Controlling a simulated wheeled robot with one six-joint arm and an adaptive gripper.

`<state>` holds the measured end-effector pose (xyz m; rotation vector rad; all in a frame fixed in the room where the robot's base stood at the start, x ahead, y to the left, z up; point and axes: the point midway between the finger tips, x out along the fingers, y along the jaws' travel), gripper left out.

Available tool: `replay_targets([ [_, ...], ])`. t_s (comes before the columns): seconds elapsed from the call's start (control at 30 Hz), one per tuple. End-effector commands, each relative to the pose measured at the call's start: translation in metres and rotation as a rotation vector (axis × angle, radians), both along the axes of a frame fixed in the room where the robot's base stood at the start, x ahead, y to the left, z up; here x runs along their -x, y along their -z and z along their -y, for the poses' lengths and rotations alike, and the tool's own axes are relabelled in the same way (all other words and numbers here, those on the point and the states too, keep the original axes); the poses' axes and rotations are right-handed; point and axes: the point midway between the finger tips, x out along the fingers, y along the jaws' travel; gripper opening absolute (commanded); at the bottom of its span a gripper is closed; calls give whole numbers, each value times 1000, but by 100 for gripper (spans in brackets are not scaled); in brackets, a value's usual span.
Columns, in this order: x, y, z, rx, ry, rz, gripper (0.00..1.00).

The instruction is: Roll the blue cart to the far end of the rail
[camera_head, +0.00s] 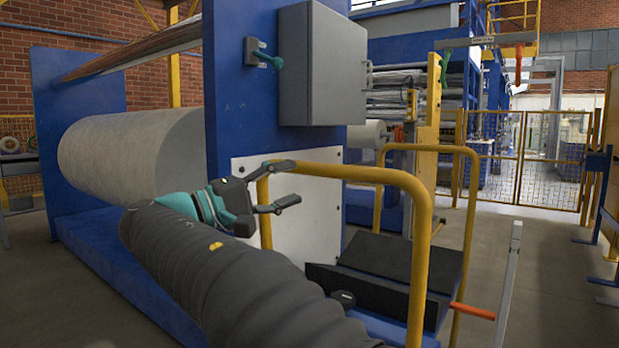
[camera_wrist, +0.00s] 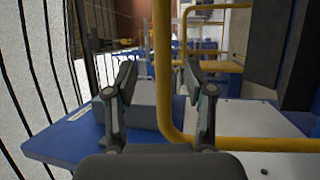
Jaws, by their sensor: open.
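My gripper (camera_head: 286,184) is open at the end of my dark grey arm, with teal parts at its wrist. In the wrist view its two fingers (camera_wrist: 160,80) stand apart with nothing gripped. A yellow tubular handrail (camera_head: 350,172) overlaps the gripper in the head view. Its upright (camera_wrist: 162,60) shows between the fingers in the wrist view; I cannot tell whether they touch. A grey overhead beam (camera_head: 485,41) is at the upper right, with a green piece and a red piece hanging from it. I cannot make out which thing is the blue cart, or which rail is meant.
A large pale roll (camera_head: 120,150) sits in a blue frame at the left. A grey box (camera_head: 322,62) is fixed to the blue panel (camera_head: 228,90). A dark sloped step (camera_head: 400,262) stands inside the handrail. Grey floor (camera_head: 560,270) is open at the right.

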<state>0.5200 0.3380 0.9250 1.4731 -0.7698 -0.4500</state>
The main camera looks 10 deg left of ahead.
Motion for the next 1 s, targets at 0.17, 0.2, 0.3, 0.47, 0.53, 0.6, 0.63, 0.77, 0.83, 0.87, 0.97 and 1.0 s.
replay_targets([
  [0.17,17,4,-18,1,-3,0,54],
  [0.2,19,5,-20,1,-3,0,54],
  [0.3,22,6,-23,1,-2,1,54],
  [0.47,24,6,-24,0,-2,1,54],
  [0.53,23,6,-24,0,-2,1,54],
  [0.6,23,6,-24,0,-2,1,51],
  [0.63,23,6,-24,0,-2,1,44],
  [0.77,15,7,-11,-23,-7,-30,11],
  [0.83,3,12,7,-60,-15,-78,0],
  [0.87,-2,15,17,-83,-22,-106,0],
  [0.97,-21,35,59,-205,-42,-216,0],
  [1.0,-26,45,77,-268,-49,-263,0],
])
